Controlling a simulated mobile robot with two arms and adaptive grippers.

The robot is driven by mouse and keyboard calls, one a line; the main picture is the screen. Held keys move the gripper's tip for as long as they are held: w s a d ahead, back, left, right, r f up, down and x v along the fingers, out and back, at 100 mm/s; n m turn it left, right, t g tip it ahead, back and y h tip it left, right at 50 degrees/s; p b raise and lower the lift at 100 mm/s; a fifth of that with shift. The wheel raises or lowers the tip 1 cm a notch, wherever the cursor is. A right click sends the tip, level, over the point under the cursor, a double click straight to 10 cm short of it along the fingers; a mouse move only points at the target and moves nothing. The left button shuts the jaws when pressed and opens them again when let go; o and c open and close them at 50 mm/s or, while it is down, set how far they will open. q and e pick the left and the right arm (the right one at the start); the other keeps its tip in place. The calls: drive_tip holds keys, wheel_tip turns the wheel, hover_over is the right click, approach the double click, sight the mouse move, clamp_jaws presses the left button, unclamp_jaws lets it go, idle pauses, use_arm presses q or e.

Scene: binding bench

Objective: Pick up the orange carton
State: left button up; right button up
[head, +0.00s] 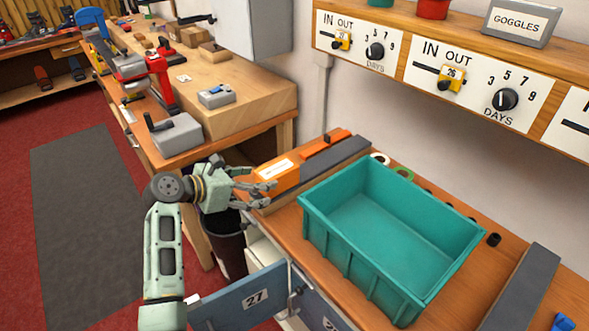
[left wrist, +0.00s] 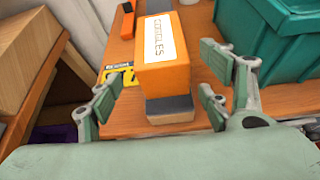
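The orange carton (head: 279,174) lies on the wooden bench, left of the teal crate, with a white label on it. In the left wrist view the orange carton (left wrist: 152,72) is straight ahead, its label reading GOGGLES. My left gripper (head: 268,192) is at the carton's near left end. In the left wrist view my left gripper (left wrist: 162,90) is open, with fingers on both sides of the carton's near end and gaps visible. A grey-topped block (left wrist: 169,107) shows just below the carton; whether they touch is unclear. My right gripper is not in view.
The teal crate (head: 318,222) stands close to the right of the carton and appears empty. A small orange tool (left wrist: 127,22) and a yellow card (left wrist: 107,75) are nearby. A blue drawer front marked 27 (head: 235,302) stands out below the bench. A dark bin (head: 226,245) is beneath my gripper.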

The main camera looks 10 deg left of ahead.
sight(270, 173)
use_arm(q)
drive_tip(key=shift+w+d+r, duration=0.75)
drive_tip(key=shift+d+r, duration=0.2)
drive_tip(key=shift+r, duration=0.15)
drive_tip(key=shift+w+h, duration=0.1)
drive_tip(key=shift+h, duration=0.2)
drive_tip(key=x, duration=0.2)
drive_tip(key=shift+w+f+p, duration=0.2)
drive_tip(key=shift+p, duration=0.2)
drive_tip(key=x, duration=0.2)
drive_tip(key=shift+w+d+f, duration=0.15)
drive_tip(key=shift+w+d, duration=0.05)
drive_tip(key=shift+w+d+f, duration=0.15)
drive_tip(key=shift+w+d, duration=0.05)
drive_tip(key=shift+w, duration=0.05)
drive_tip(key=shift+f, duration=0.1)
drive_tip(key=c, duration=1.3)
drive_tip(key=shift+c, duration=0.7)
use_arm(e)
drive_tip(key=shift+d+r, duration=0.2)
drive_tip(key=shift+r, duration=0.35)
